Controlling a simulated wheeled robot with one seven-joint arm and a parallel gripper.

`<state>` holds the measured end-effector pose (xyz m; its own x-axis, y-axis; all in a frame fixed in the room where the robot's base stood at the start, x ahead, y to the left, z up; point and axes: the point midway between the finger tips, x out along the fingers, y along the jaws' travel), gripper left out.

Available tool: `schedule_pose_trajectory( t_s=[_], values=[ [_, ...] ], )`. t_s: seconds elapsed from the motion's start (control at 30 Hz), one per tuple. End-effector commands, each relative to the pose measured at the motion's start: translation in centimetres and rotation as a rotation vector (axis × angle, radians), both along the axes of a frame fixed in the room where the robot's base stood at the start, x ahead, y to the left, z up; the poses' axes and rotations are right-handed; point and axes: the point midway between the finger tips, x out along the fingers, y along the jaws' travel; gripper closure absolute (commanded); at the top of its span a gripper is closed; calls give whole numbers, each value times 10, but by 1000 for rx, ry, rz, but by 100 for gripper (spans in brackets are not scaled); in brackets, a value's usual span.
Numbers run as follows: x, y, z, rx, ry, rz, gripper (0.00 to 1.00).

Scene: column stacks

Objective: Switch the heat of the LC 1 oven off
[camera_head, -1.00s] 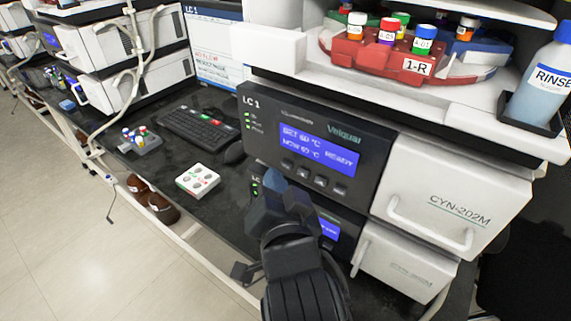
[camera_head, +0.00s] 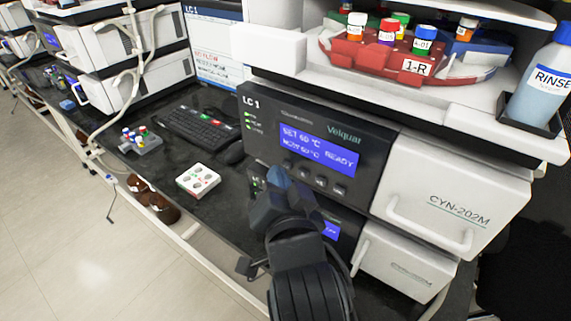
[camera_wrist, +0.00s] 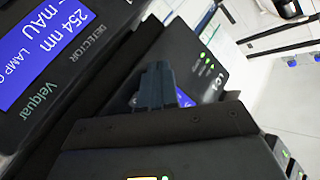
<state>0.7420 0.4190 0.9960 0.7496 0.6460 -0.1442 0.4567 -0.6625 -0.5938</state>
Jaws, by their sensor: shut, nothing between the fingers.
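The LC 1 oven (camera_head: 370,160) is a dark-fronted unit with a white door at the right. Its blue display (camera_head: 318,148) reads SET 60 °C, NOW 60 °C, READY. Small green status lights (camera_head: 249,121) show at its left under the LC 1 label. A row of dark buttons (camera_head: 320,182) runs below the display, its left end close to my gripper. My gripper (camera_head: 279,176) is shut and empty, in front of the panel's lower left; contact cannot be told. In the wrist view my shut fingertips (camera_wrist: 157,80) point towards a dark panel.
Below the oven is a second unit (camera_head: 405,268), partly hidden by my arm. The wrist view shows a detector display (camera_wrist: 38,50) reading 254 nm. A shelf (camera_head: 480,105) above holds a red vial rack (camera_head: 375,50) and a rinse bottle (camera_head: 540,80).

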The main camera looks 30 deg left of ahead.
Motion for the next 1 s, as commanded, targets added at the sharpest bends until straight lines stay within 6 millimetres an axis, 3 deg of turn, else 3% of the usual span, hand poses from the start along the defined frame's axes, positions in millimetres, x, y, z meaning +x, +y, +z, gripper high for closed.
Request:
schedule_pose_trajectory(
  t_s=[1.0],
  values=[
    [7, -1, 0, 0, 0, 0, 100]
  ],
)
